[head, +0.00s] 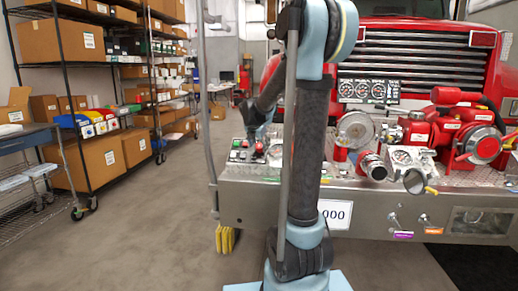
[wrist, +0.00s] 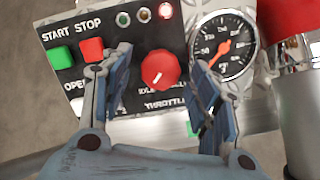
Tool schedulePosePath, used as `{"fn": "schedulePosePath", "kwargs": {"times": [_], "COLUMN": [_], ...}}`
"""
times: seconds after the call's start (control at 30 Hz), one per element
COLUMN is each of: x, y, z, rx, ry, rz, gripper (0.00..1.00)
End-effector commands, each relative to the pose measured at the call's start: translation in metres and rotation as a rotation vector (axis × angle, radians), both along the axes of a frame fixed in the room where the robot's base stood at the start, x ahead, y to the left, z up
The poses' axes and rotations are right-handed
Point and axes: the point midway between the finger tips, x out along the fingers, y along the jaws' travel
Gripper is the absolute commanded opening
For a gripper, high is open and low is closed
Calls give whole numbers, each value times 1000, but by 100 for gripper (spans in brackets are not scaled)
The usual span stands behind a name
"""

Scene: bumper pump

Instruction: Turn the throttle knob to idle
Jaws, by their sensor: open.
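The red throttle knob (wrist: 160,70) sits on the black control panel (wrist: 118,42) in the wrist view, with a small white mark at its lower left. The label below it is partly hidden, with "IDLE" and "THROTTLE" readable. My gripper (wrist: 163,70) is open, one finger on each side of the knob in the picture; I cannot tell whether the fingers reach its depth. No contact shows. In the head view my gripper (head: 252,138) is small and dark above the panel (head: 243,155) at the bumper's left end, and its fingers are not clear there.
A green START button (wrist: 61,57) and red STOP button (wrist: 93,49) lie left of the knob. A gauge (wrist: 222,45) and red and silver fittings (wrist: 303,95) stand to the right. The bumper (head: 262,200) fronts a red truck (head: 425,45); floor at left is clear.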

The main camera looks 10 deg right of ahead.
Motion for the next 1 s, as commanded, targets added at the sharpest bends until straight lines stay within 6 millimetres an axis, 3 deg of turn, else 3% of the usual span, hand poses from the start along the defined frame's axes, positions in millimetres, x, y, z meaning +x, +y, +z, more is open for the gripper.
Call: {"fn": "schedulePosePath", "kwargs": {"times": [0.6, 1.0], "x": [-53, -61], "y": [21, 24], "z": [68, 79], "rx": [0, 1], "ry": [1, 1], "rz": [1, 0], "gripper": [56, 56]}}
